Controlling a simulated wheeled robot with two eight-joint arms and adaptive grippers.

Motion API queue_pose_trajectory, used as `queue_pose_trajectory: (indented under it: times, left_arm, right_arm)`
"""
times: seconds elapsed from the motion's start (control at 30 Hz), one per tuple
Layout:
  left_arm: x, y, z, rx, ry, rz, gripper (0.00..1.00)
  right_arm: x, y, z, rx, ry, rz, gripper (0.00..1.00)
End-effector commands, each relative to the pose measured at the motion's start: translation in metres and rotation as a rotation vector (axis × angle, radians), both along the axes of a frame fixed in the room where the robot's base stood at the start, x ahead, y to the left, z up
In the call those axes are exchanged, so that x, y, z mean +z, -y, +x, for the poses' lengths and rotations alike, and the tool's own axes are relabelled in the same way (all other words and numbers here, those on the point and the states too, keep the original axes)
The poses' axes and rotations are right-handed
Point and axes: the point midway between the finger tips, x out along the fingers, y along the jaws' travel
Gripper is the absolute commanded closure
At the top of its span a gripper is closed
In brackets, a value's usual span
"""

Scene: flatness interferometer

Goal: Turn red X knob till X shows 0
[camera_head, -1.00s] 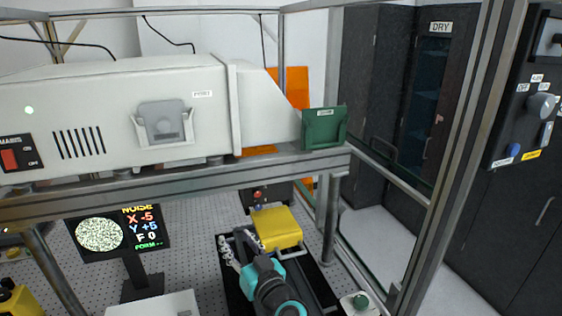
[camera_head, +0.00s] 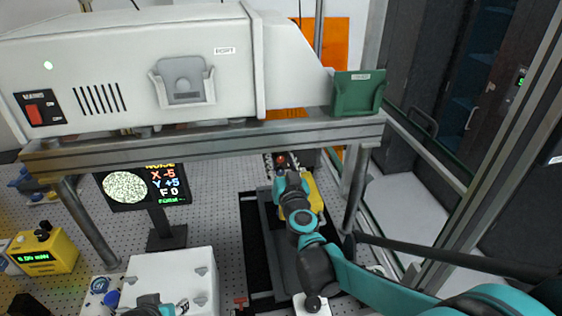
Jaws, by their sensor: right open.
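The red X knob (camera_head: 281,160) is a small red spot on a dark control box under the bench beam. My right gripper (camera_head: 279,172) is open, close in front of this knob; I cannot tell whether its fingers touch it. The fingers and wrist hide much of the box. The display screen (camera_head: 142,187) stands to the left and reads X -5 in red, Y +5 in blue and F 0, beside a speckled round pattern.
A yellow block (camera_head: 314,192) lies just behind my right wrist. The beam (camera_head: 200,143) and the large white instrument (camera_head: 130,65) are above. A white box (camera_head: 172,279) and a yellow meter (camera_head: 45,252) stand at lower left.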

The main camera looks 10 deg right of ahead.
Motion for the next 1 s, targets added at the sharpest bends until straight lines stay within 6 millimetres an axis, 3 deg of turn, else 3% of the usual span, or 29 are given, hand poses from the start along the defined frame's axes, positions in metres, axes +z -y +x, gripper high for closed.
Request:
queue_pose_trajectory:
  times: [0.17, 0.33, 0.37, 0.77, 1.0]
  left_arm:
    - [0.0001, 0.0, 0.0, 0.0, 0.0, 0.0, 0.6]
    - [0.0001, 0.0, 0.0, 0.0, 0.0, 0.0, 0.6]
    - [0.0001, 0.0, 0.0, 0.0, 0.0, 0.0, 0.6]
    - [-0.0008, 0.0, 0.0001, 0.0, 0.0, 0.0, 0.6]
    - [-0.0033, 0.0, 0.0, 0.0, 0.0, 0.0, 0.6]
  right_arm:
    - [0.0002, 0.0, 0.0, 0.0, 0.0, 0.0, 0.56]
    - [0.0002, -0.0001, -0.0001, 0.0, 0.0, 0.0, 0.98]
    - [0.0002, -0.0001, -0.0002, 0.0, 0.0, 0.0, 1.0]
    - [0.0001, 0.0, -0.0003, 0.0, 0.0, 0.047, 1.0]
    - [0.0, 0.0001, -0.0003, 0.0, 0.001, 0.195, 1.0]
